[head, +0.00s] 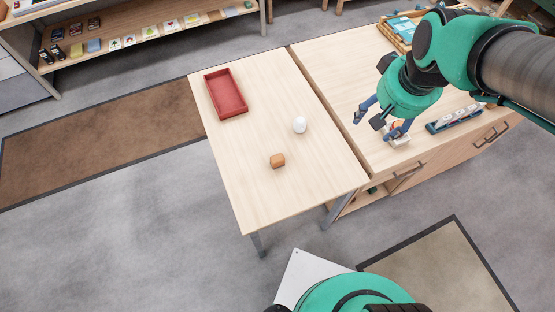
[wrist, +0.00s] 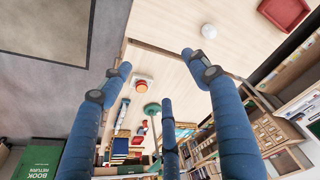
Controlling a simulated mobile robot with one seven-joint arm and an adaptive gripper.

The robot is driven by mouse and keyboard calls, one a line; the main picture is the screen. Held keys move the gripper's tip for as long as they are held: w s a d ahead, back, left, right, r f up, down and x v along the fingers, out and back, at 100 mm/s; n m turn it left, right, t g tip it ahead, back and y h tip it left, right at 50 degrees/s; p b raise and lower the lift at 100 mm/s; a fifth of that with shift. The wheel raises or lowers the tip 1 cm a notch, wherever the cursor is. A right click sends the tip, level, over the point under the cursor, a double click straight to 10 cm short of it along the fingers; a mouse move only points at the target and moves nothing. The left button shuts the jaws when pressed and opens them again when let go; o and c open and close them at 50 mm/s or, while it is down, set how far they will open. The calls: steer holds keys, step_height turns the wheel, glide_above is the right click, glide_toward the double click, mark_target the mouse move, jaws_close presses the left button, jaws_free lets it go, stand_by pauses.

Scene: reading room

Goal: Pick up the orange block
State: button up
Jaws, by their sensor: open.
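The orange block (head: 277,161) is a small brownish-orange cube on the pale wooden table (head: 250,200), near its front middle. I do not see it in the wrist view. My gripper (head: 379,125) is to the right of the block, above the neighbouring cabinet top, well apart from the block. In the wrist view my gripper (wrist: 158,62) has its blue fingers spread with nothing between them.
A white rounded object (head: 299,125) stands behind and right of the block. A red tray (head: 226,93) lies at the table's back left. A white-based item with an orange-red top (wrist: 142,86) and a blue rack (head: 454,119) are on the cabinet. The table's front is clear.

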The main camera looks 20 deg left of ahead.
steer(key=w+a+f+n+g, duration=0.2)
steer(key=a+f+n, duration=0.1)
steer(key=a+f, duration=0.85)
steer(key=n+h+p, duration=0.1)
steer(key=n+p, duration=0.1)
glide_above(278, 159)
step_height(278, 159, down, 11)
steer(key=shift+w+g, duration=0.1)
steer(key=shift+g, duration=0.3)
steer(key=shift+b, duration=0.3)
steer(key=shift+f+b, duration=0.7)
steer(key=shift+f, duration=3.55)
steer(key=shift+f+b, duration=0.75)
steer(key=shift+f, duration=1.85)
steer(key=shift+c, duration=0.2)
